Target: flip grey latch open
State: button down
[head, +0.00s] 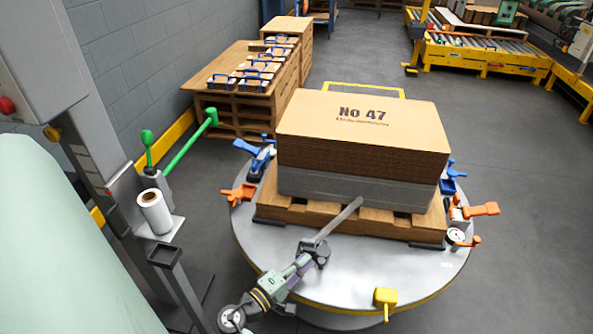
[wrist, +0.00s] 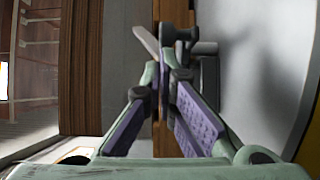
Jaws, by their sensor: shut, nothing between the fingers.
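The grey latch (head: 340,219) stands at the front edge of the round metal turntable. Its long light-grey bar slants up and right, in front of the wooden pallet, from a dark grey base. In the wrist view the latch (wrist: 184,36) shows just beyond my fingertips, with its bar pointing up and left. My gripper (head: 305,262) is at the near side of the latch base. In the wrist view my gripper (wrist: 167,76) has its purple-padded fingers together at the tips, with nothing between them. I cannot tell whether the fingertips touch the latch.
The pallet (head: 345,223) carries a stack of brown sheets (head: 362,125) marked No 47. Orange clamps (head: 481,210), blue clamps and a yellow lever (head: 386,297) sit around the turntable (head: 350,280). A green lever (head: 190,142) projects at left. Grey floor is open to the right.

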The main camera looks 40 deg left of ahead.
jog(key=shift+d, duration=0.15)
jog(key=shift+d+n+y, duration=0.2)
jog(key=shift+n+y, duration=0.2)
jog(key=shift+y, duration=0.1)
